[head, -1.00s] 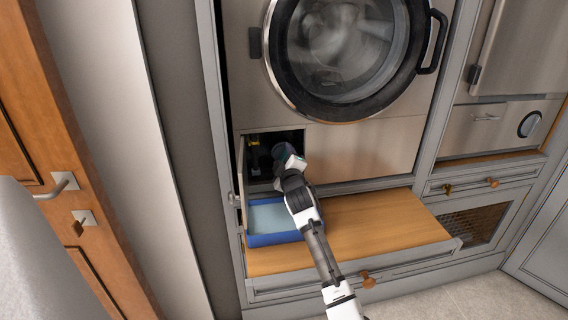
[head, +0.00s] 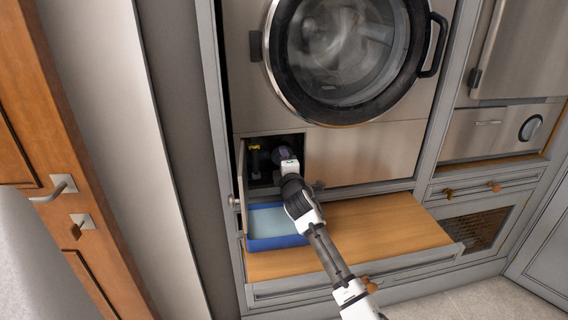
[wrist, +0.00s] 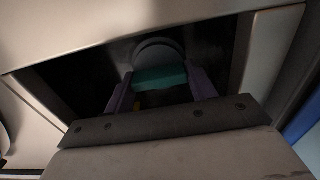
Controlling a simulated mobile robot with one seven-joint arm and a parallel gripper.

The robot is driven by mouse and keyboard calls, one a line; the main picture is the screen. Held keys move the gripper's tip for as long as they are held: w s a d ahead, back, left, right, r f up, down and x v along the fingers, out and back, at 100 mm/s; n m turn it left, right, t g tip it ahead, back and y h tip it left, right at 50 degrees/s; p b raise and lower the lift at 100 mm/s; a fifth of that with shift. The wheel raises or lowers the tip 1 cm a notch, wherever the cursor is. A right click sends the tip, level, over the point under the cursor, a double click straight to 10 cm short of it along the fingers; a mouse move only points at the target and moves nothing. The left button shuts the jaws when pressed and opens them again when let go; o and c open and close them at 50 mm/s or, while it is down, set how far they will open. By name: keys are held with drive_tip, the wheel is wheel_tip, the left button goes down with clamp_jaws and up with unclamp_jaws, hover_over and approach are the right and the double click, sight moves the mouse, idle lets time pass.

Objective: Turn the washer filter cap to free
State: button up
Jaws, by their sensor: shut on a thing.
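The washer filter cap sits inside the dark open hatch at the washer's lower left. In the wrist view it shows as a round grey disc with a teal grip bar (wrist: 160,78) across it. My gripper (wrist: 162,88) is shut on that bar, with one purple-grey finger at each side. In the head view my gripper (head: 284,156) reaches into the hatch opening and mostly hides the cap. How far the cap is turned cannot be told.
A blue tray (head: 278,242) stands below the hatch on a pulled-out wooden shelf (head: 385,222). The hatch flap (head: 242,185) stands open at the left. The washer door (head: 345,118) above is shut. The shelf's right side is clear.

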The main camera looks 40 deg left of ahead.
idle(0.3)
drive_tip(key=o, duration=0.7)
drive_tip(key=shift+s, duration=0.1)
drive_tip(key=b+v, duration=0.2)
drive_tip(key=v, duration=1.1)
drive_tip(key=shift+s+d+b, duration=0.2)
drive_tip(key=shift+d+b, duration=0.05)
drive_tip(key=shift+b, duration=0.15)
